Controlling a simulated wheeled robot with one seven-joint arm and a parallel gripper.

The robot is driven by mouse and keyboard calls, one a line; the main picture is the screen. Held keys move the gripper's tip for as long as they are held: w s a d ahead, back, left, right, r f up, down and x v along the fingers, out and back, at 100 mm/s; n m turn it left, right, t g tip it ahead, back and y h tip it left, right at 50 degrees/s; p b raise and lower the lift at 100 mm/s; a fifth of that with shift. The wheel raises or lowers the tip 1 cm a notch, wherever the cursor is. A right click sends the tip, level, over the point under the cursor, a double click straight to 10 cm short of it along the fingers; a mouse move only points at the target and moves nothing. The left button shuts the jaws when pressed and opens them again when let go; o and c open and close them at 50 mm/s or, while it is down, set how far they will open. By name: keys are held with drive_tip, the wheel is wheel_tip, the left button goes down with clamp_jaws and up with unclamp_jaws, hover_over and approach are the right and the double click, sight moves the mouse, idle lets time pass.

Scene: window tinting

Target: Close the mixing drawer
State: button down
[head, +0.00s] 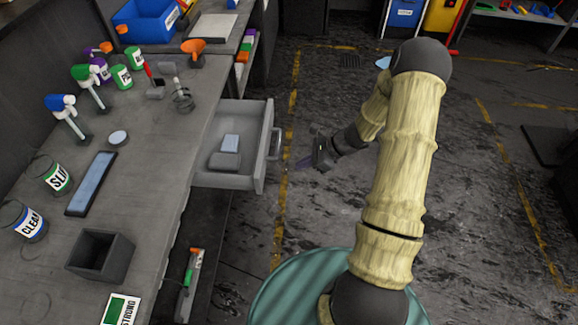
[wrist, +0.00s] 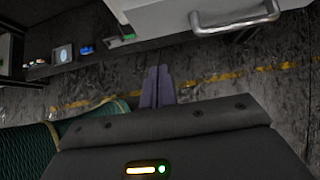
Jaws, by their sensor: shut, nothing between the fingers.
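The mixing drawer (head: 258,150) stands pulled out from the workbench, open to the right, with a light grey block and a darker piece lying inside. Its bar handle (head: 274,147) is on the front panel; in the wrist view the handle (wrist: 236,20) shows at the top right, below the pale drawer front (wrist: 165,17). My gripper (head: 302,164) is to the right of the drawer front, apart from the handle. In the wrist view the two purple fingers (wrist: 157,88) are together, with nothing between them.
A lower shelf under the bench holds a tool with an orange and green handle (head: 190,275). The floor right of the drawer is clear, with yellow lines.

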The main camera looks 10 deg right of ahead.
drive_tip(key=p, duration=0.1)
approach(263, 177)
wheel_tip(263, 177, down, 3)
drive_tip(key=a, duration=0.1)
drive_tip(key=a+p, duration=0.1)
drive_tip(key=a, duration=0.1)
drive_tip(key=shift+w+f+p, duration=0.3)
drive_tip(key=shift+w, duration=0.1)
drive_tip(key=shift+w+a+f, duration=0.1)
drive_tip(key=shift+a+f, duration=0.05)
drive_tip(key=shift+a, duration=0.45)
drive_tip(key=shift+w, duration=0.1)
